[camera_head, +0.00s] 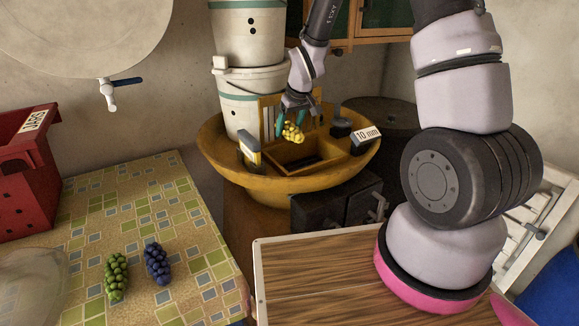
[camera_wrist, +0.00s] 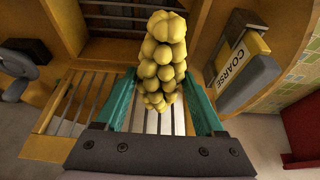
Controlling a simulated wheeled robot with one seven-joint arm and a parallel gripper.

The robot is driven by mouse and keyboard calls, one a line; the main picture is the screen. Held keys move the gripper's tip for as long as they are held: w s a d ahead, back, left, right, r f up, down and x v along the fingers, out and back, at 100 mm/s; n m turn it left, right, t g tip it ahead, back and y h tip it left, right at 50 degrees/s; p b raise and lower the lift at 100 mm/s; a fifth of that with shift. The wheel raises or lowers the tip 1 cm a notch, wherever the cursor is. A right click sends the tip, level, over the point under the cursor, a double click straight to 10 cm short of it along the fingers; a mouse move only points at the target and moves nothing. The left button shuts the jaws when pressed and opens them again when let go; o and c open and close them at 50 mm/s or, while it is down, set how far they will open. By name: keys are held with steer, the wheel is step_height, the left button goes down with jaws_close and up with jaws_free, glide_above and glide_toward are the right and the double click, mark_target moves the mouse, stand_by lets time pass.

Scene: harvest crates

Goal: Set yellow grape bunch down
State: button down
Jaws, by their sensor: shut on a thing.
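The yellow grape bunch (camera_head: 293,132) hangs in my gripper (camera_head: 293,118), above the yellow round basin (camera_head: 230,168) with a wooden sorting frame in it. In the wrist view the bunch (camera_wrist: 160,60) is between the two teal fingers (camera_wrist: 165,105), which are shut on it. Below it in that view are a slatted grate (camera_wrist: 75,105) and part of the wooden frame. I cannot tell how high the bunch is above the frame. A green bunch (camera_head: 116,276) and a dark blue bunch (camera_head: 157,263) lie on the patterned table at the left.
A "COARSE" label plate (camera_wrist: 236,62) and a "10 mm" label (camera_head: 367,134) stand at the frame's sides. White buckets (camera_head: 250,80) are stacked behind the basin. A red "JARS" crate (camera_head: 28,165) stands at the far left. The tiled table (camera_head: 150,200) has free room.

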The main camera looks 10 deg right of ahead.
step_height(320, 180, down, 14)
steer(key=shift+f, duration=0.1)
stand_by(0.4)
steer(key=shift+c, duration=1.4)
jaws_free()
steer(key=shift+f, duration=0.15)
